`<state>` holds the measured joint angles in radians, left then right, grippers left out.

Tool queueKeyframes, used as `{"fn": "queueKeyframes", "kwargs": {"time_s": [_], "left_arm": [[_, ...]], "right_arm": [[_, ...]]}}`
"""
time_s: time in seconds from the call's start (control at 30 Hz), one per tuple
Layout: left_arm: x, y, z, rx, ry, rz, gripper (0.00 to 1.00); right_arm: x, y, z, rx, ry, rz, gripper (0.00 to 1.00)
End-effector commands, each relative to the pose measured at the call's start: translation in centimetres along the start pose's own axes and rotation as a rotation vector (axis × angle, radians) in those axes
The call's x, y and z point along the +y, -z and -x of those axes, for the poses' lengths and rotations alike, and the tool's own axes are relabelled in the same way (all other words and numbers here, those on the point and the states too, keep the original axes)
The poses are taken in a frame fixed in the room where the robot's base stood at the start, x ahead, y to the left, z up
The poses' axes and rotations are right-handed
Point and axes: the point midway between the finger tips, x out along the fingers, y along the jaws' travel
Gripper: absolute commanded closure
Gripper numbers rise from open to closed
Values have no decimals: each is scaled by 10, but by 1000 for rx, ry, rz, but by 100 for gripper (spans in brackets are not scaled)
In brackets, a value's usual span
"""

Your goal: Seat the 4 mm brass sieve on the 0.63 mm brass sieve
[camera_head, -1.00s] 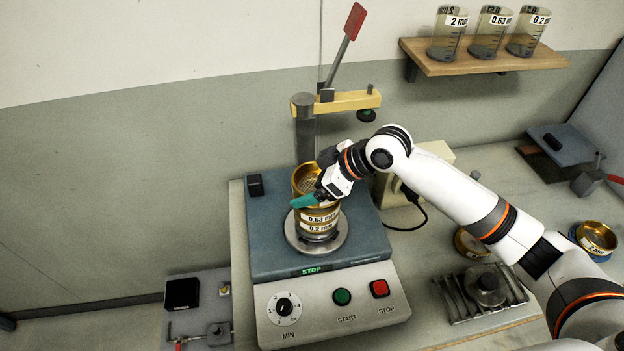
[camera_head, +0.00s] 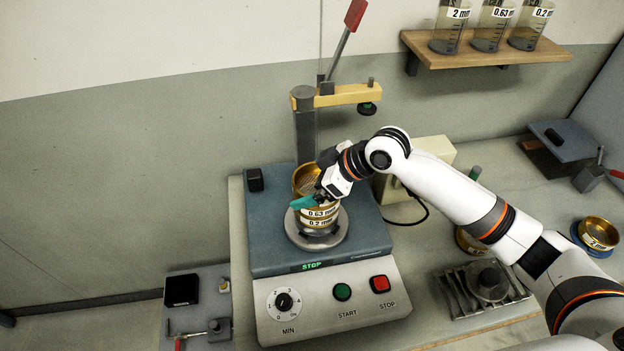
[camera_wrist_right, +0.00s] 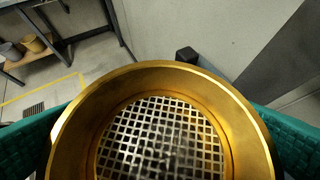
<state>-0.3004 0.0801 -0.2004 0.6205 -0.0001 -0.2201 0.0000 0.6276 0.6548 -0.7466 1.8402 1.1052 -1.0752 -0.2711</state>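The 4 mm brass sieve (camera_wrist_right: 160,140) fills the right wrist view, with its coarse square mesh. In the head view its gold rim (camera_head: 304,180) shows at the top of the stack on the shaker. My right gripper (camera_head: 318,197) has its teal pads on either side of this sieve, which lies between them. The 0.63 mm brass sieve (camera_head: 320,213) is directly below, on top of the 0.2 mm sieve (camera_head: 319,223). The arm and fingers partly hide the joint, so I cannot tell if the two sieves are fully seated. My left gripper is not in view.
The stack stands on the shaker's round plate (camera_head: 300,241). A clamp arm (camera_head: 345,96) with a red lever rises behind it. The 2 mm sieve (camera_head: 598,234) sits on the bench at right. A slotted rack (camera_head: 487,290) is nearby. Beakers stand on the shelf (camera_head: 485,59).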

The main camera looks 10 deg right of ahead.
Motion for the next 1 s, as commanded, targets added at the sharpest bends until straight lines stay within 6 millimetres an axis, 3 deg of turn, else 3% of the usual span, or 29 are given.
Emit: {"fn": "queueKeyframes", "kwargs": {"time_s": [0.23, 0.7, 1.0], "left_arm": [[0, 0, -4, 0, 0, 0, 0], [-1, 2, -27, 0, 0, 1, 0], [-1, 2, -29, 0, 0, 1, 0]], "right_arm": [[-1, 1, 10, -1, 2, 1, 0], [-1, 2, 100, 1, 4, 1, 0], [0, 0, 120, 1, 0, 0, 0]]}}
